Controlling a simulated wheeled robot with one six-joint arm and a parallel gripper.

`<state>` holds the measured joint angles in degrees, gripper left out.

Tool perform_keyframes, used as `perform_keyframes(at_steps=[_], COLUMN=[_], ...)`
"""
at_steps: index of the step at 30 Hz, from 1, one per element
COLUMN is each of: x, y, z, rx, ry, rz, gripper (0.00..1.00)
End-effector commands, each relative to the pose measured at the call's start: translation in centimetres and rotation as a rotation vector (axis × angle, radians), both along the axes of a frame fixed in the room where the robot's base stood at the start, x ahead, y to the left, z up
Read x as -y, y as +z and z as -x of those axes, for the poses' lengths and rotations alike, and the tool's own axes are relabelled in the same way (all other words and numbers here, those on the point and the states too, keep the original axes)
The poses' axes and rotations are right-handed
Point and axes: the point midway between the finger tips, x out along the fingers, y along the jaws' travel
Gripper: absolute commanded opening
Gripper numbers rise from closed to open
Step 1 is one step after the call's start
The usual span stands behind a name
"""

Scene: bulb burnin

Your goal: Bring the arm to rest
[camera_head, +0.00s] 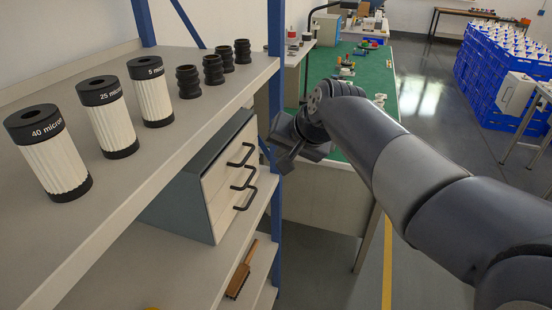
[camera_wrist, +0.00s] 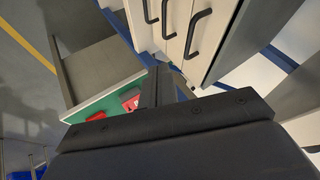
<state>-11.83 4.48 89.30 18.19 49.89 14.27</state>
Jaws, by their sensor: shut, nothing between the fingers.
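My arm reaches in from the right in the head view, bent at the elbow. My gripper (camera_head: 287,150) is at its far end, in front of the blue rack post and near the right end of the drawer cabinet (camera_head: 228,180). The fingers are small and dark in that view. In the wrist view my gripper (camera_wrist: 158,82) shows its dark fingers together, with nothing held. The cabinet's pale drawer fronts (camera_wrist: 176,22) with black handles lie beyond the fingers. I cannot tell the exact gap between them.
The rack shelf (camera_head: 150,165) holds labelled filter cartridges (camera_head: 101,115) and several black ribbed parts (camera_head: 213,69). A brush (camera_head: 242,270) lies on a lower shelf. A green-topped bench (camera_head: 372,75) stands behind my arm. Blue crates (camera_head: 495,75) are far right; open floor (camera_head: 430,120) lies between.

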Motion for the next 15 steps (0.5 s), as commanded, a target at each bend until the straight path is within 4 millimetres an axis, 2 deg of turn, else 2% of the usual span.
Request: perform_keyframes(at_steps=[3, 6, 15], x=[0.6, 0.9, 1.0], y=[1.4, 1.9, 2.2], z=[0.9, 1.3, 1.5], rx=[0.004, 0.002, 0.0], ry=[-0.001, -0.001, 0.0], rz=[-0.001, 0.0, 0.0], gripper=[0.0, 0.0, 0.0])
